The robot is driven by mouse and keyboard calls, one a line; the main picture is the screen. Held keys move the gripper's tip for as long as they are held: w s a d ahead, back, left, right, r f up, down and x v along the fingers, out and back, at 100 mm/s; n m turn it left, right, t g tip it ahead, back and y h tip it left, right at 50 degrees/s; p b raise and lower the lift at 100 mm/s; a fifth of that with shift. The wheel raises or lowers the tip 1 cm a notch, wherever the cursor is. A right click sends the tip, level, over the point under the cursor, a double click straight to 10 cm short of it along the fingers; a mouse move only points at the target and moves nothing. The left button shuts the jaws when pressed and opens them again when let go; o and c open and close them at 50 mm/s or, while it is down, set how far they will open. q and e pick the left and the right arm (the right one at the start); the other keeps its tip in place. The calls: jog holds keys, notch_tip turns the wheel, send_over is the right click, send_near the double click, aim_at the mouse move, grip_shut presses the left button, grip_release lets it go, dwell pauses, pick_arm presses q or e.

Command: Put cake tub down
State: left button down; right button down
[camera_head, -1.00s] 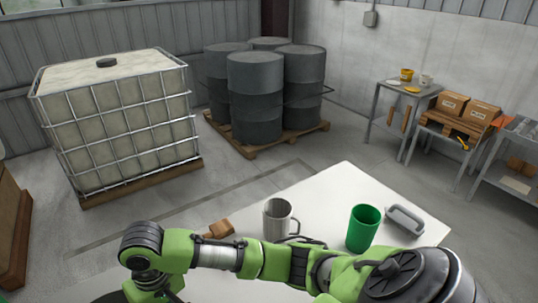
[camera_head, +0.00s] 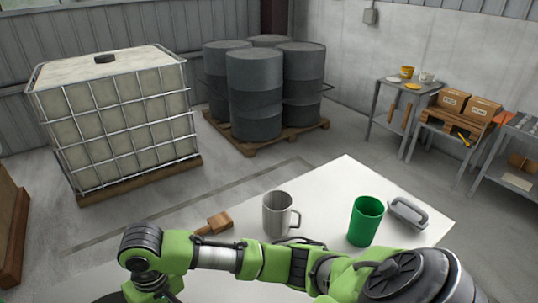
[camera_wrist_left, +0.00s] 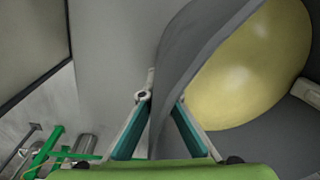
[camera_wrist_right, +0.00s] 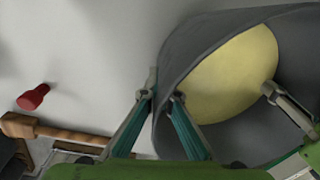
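The cake tub is a dark grey tub with a smooth yellow mass inside. In the left wrist view the tub's wall (camera_wrist_left: 184,58) runs between the fingers of my left gripper (camera_wrist_left: 162,98), which is shut on it. In the right wrist view the tub (camera_wrist_right: 185,62) has its rim wall between the fingers of my right gripper (camera_wrist_right: 162,97), also shut on it. The yellow cake shows in the left wrist view (camera_wrist_left: 250,70) and the right wrist view (camera_wrist_right: 232,75). Neither the tub nor the grippers show in the head view. What lies under the tub is hidden.
A white table (camera_head: 345,185) holds a grey mug (camera_head: 276,216), a green cup (camera_head: 365,222), a grey-handled tool (camera_head: 408,214) and a wooden-handled brush (camera_head: 215,223). Beyond are a caged tank (camera_head: 115,125), several drums (camera_head: 255,95) on a pallet and side tables (camera_head: 405,95).

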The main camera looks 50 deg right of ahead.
pick_arm(q)
jog(key=shift+w+f+b, duration=0.1)
jog(key=shift+f+b, duration=0.25)
jog(key=shift+f, duration=0.15)
pick_arm(e)
jog(key=shift+w+f, duration=0.1)
jog(key=shift+f, duration=0.35)
pick_arm(q)
jog(key=c, duration=2.7)
grip_release()
jog(key=shift+f, duration=0.2)
jog(key=shift+c, duration=0.2)
pick_arm(e)
jog(key=c, duration=2.7)
grip_release()
jog(key=shift+f, duration=0.25)
jog(key=shift+c, duration=0.2)
pick_arm(q)
jog(key=o, duration=0.5)
jog(key=shift+r, duration=0.1)
jog(key=shift+c, duration=0.2)
pick_arm(e)
jog(key=o, duration=0.5)
jog(key=shift+r, duration=0.1)
jog(key=shift+c, duration=0.2)
pick_arm(q)
jog(key=shift+s, duration=0.2)
pick_arm(e)
jog(key=shift+s+r, duration=0.1)
jog(key=shift+s, duration=0.1)
